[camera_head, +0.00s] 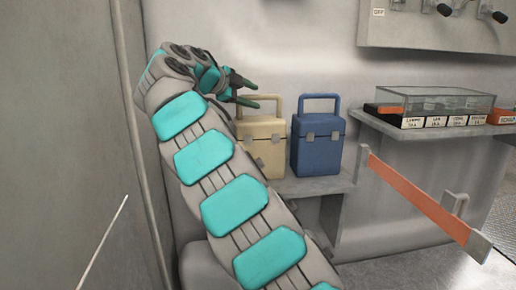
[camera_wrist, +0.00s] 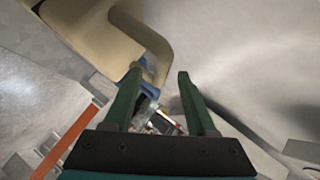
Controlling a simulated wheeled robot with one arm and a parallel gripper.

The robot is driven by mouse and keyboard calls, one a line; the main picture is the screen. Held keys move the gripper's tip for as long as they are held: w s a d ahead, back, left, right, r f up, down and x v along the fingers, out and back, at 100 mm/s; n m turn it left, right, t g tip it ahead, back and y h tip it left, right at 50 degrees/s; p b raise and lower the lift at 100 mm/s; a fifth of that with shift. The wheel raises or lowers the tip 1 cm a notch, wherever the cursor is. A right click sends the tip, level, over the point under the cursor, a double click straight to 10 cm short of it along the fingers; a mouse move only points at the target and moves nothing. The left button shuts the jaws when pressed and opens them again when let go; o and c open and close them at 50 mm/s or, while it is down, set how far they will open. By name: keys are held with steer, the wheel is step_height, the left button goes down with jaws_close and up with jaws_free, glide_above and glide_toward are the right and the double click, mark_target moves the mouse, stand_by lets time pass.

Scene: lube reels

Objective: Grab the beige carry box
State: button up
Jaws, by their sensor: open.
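The beige carry box (camera_head: 264,152) stands upright on a grey shelf, left of a blue carry box (camera_head: 318,148), with its loop handle (camera_head: 262,97) up. My gripper (camera_head: 254,92) is open beside the top of the beige handle, with dark green fingers. In the wrist view, the beige handle (camera_wrist: 150,45) curves down next to the left finger; my gripper (camera_wrist: 160,82) has nothing visible closed between its fingers. I cannot tell whether the left finger touches the handle. Part of the beige box's left side is hidden behind my arm.
The grey shelf (camera_head: 310,186) holds both boxes. To the right, a higher ledge carries a clear case (camera_head: 436,100) and labelled boxes. An orange bar (camera_head: 415,197) sticks out at the right front. A wall panel with knobs is at the upper right.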

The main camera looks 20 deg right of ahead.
glide_above(265, 117)
steer(key=shift+w+d+f+p, duration=0.1)
steer(key=shift+w+f+p, duration=0.05)
steer(key=shift+f, duration=0.45)
steer(key=shift+w+d+f+p, duration=0.1)
steer(key=shift+f+p, duration=0.05)
steer(key=shift+f, duration=0.4)
steer(key=shift+c, duration=0.4)
jaws_close()
